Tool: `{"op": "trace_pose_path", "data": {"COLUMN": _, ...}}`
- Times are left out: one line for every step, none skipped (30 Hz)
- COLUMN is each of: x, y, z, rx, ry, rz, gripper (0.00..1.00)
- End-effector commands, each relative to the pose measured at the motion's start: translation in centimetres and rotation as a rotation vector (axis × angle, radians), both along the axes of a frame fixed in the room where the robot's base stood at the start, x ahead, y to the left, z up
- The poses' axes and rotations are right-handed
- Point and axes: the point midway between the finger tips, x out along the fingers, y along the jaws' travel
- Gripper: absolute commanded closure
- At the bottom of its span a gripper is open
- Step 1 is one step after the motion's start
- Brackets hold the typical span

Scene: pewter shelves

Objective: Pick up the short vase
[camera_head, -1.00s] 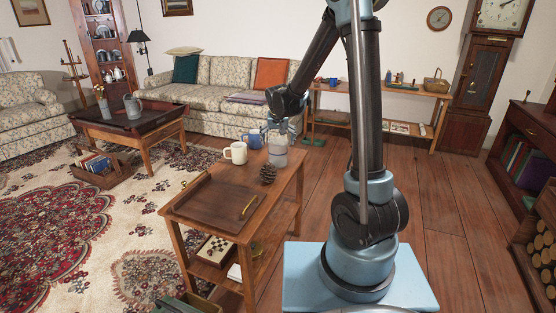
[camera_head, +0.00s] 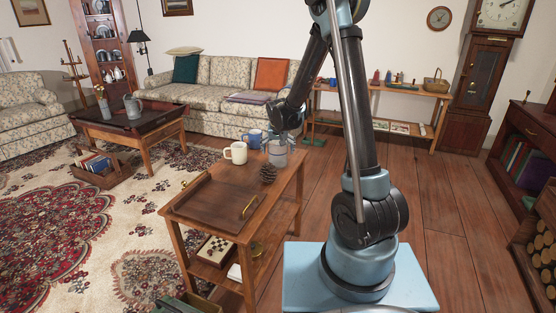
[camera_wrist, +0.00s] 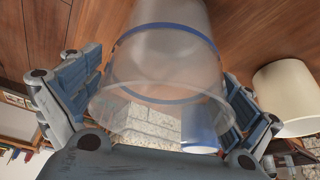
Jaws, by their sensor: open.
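The short vase is a clear, greyish vessel with a blue band. It (camera_head: 278,158) stands upright at the far right end of the wooden side table. In the wrist view the vase (camera_wrist: 155,72) fills the middle, with its wide rim towards me. My gripper (camera_head: 277,139) is at the vase's top in the head view. In the wrist view my gripper (camera_wrist: 160,108) is open, with one finger on each side of the vase. A gap shows at the left finger; I cannot tell whether the right finger touches.
A pinecone (camera_head: 267,174) lies in front, near a wooden tray (camera_head: 208,199) on the side table (camera_head: 285,192).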

Motion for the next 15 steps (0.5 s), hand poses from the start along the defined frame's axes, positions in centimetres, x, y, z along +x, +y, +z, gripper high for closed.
{"op": "trace_pose_path", "data": {"x": 0.00, "y": 0.00, "z": 0.00, "rx": 0.000, "ry": 0.000, "rz": 0.000, "gripper": 0.02}}
{"op": "trace_pose_path", "data": {"x": -0.01, "y": 0.00, "z": 0.01, "rx": 0.000, "ry": 0.000, "rz": 0.000, "gripper": 0.02}}
{"op": "trace_pose_path", "data": {"x": -0.01, "y": 0.00, "z": 0.01, "rx": 0.000, "ry": 0.000, "rz": 0.000, "gripper": 0.02}}
{"op": "trace_pose_path", "data": {"x": -0.01, "y": 0.01, "z": 0.01, "rx": 0.000, "ry": 0.000, "rz": 0.000, "gripper": 0.04}}
{"op": "trace_pose_path", "data": {"x": -0.02, "y": 0.01, "z": 0.01, "rx": 0.000, "ry": 0.000, "rz": 0.000, "gripper": 0.11}}
{"op": "trace_pose_path", "data": {"x": -0.02, "y": 0.01, "z": 0.01, "rx": 0.000, "ry": 0.000, "rz": 0.000, "gripper": 0.20}}
{"op": "trace_pose_path", "data": {"x": -0.02, "y": 0.01, "z": 0.01, "rx": 0.000, "ry": 0.000, "rz": 0.000, "gripper": 0.27}}
{"op": "trace_pose_path", "data": {"x": -0.02, "y": 0.01, "z": 0.01, "rx": 0.000, "ry": 0.000, "rz": 0.000, "gripper": 0.34}}
{"op": "trace_pose_path", "data": {"x": -0.02, "y": 0.01, "z": 0.01, "rx": 0.000, "ry": 0.000, "rz": 0.000, "gripper": 0.43}}
{"op": "trace_pose_path", "data": {"x": -0.02, "y": 0.01, "z": 0.01, "rx": 0.000, "ry": 0.000, "rz": 0.000, "gripper": 0.50}}
{"op": "trace_pose_path", "data": {"x": -0.02, "y": 0.01, "z": 0.01, "rx": 0.000, "ry": 0.000, "rz": 0.000, "gripper": 0.56}}
{"op": "trace_pose_path", "data": {"x": -0.02, "y": 0.01, "z": 0.01, "rx": 0.000, "ry": 0.000, "rz": 0.000, "gripper": 0.60}}
{"op": "trace_pose_path", "data": {"x": -0.01, "y": 0.01, "z": 0.03, "rx": 0.000, "ry": 0.000, "rz": 0.000, "gripper": 0.60}}
{"op": "trace_pose_path", "data": {"x": -0.02, "y": 0.01, "z": 0.02, "rx": 0.000, "ry": 0.000, "rz": 0.000, "gripper": 0.60}}
{"op": "trace_pose_path", "data": {"x": -0.02, "y": 0.01, "z": 0.01, "rx": 0.000, "ry": 0.000, "rz": 0.000, "gripper": 0.60}}
